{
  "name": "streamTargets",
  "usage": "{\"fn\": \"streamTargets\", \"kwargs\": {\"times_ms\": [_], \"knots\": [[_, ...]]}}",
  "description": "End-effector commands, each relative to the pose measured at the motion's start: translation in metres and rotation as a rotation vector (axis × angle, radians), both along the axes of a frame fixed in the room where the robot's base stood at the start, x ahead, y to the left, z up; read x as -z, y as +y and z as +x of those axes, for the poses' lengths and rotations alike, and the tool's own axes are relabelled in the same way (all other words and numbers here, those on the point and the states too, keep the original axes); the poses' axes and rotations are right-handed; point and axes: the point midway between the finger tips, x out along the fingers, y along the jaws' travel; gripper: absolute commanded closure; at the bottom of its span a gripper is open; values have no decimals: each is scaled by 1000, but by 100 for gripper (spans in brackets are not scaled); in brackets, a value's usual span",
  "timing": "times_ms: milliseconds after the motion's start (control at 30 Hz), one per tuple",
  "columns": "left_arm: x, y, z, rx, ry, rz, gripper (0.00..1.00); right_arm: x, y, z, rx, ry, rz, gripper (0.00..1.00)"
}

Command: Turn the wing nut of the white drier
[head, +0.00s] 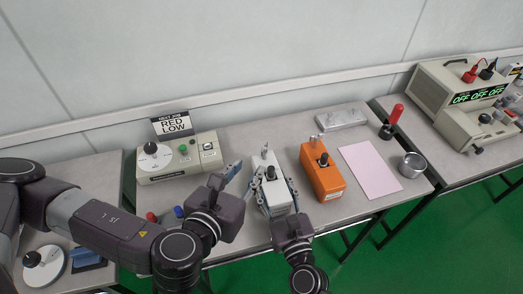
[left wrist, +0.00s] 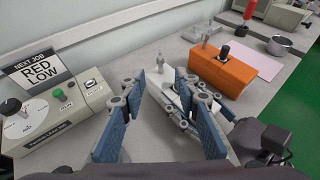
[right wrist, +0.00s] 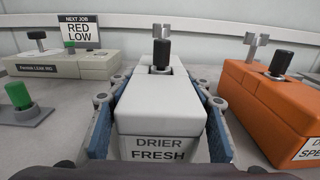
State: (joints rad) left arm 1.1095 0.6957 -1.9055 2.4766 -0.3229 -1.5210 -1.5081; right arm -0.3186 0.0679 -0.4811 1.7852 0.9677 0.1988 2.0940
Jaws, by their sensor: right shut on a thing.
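The white drier (head: 270,183), labelled DRIER FRESH in the right wrist view (right wrist: 158,105), stands upright on the bench with a black knob (right wrist: 161,55) on top. Its small metal wing nut (head: 265,152) stands at the far end; in the right wrist view the wing nut (right wrist: 157,31) is partly behind the knob. My right gripper (head: 273,187) is shut on the drier's body, one blue finger along each side. My left gripper (head: 232,170) is open and empty, left of the drier; its spread fingers show in the left wrist view (left wrist: 150,85).
An orange drier (head: 322,174) stands close on the right, with a pink sheet (head: 369,170) and metal cup (head: 411,165) beyond. A beige tester (head: 176,160) with a NEXT JOB RED LOW sign (head: 173,124) stands at the left. A grey block (head: 341,118) lies behind.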

Motion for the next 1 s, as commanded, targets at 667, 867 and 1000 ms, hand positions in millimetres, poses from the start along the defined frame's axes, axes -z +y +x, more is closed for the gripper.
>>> {"fn": "streamTargets", "kwargs": {"times_ms": [667, 867, 1000], "knots": [[39, -31, 92, 0, -3, -1, 71, 0, 0, 0, -1, 0, 0, 77], [41, -32, 96, 1, -1, -2, 71, 0, 0, 0, -1, 1, 0, 77], [40, -32, 96, 0, -1, -3, 71, 0, 0, 0, -1, 0, 0, 77]]}}
